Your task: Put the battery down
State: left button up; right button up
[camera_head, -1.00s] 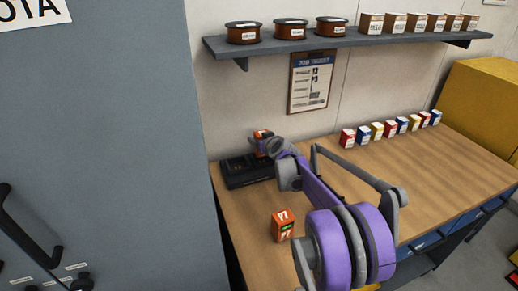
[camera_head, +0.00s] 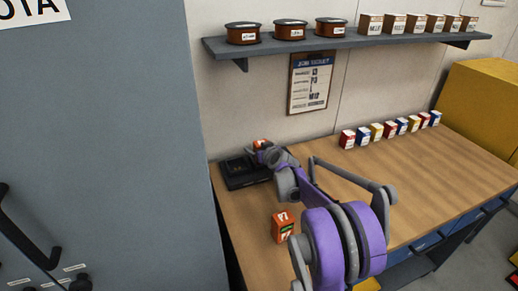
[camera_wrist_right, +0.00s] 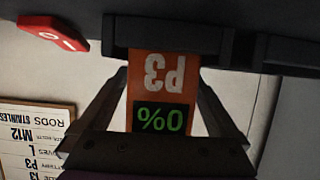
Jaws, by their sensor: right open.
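An orange battery (camera_head: 260,143) sits at the black charger (camera_head: 236,172) at the back left of the bench. In the right wrist view the battery (camera_wrist_right: 158,78) reads "P3" and "0%", upside down, and its end meets the dark charger body (camera_wrist_right: 270,45). My right gripper (camera_head: 266,152) is at the battery; its open fingers (camera_wrist_right: 160,90) stand on either side of it. How deep the battery sits is hidden. My left gripper is not in view.
An orange battery marked 7 (camera_head: 283,227) stands on the bench (camera_head: 430,185) near my forearm. Several small boxes (camera_head: 390,129) line the back edge. A shelf (camera_head: 350,41) with spools and boxes is above. A grey cabinet (camera_head: 100,150) stands left. The bench's right side is clear.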

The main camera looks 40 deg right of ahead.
jog(key=shift+r, duration=0.2)
jog(key=v, duration=1.2)
jog(key=shift+s+f, duration=0.1)
jog(key=shift+f, duration=0.05)
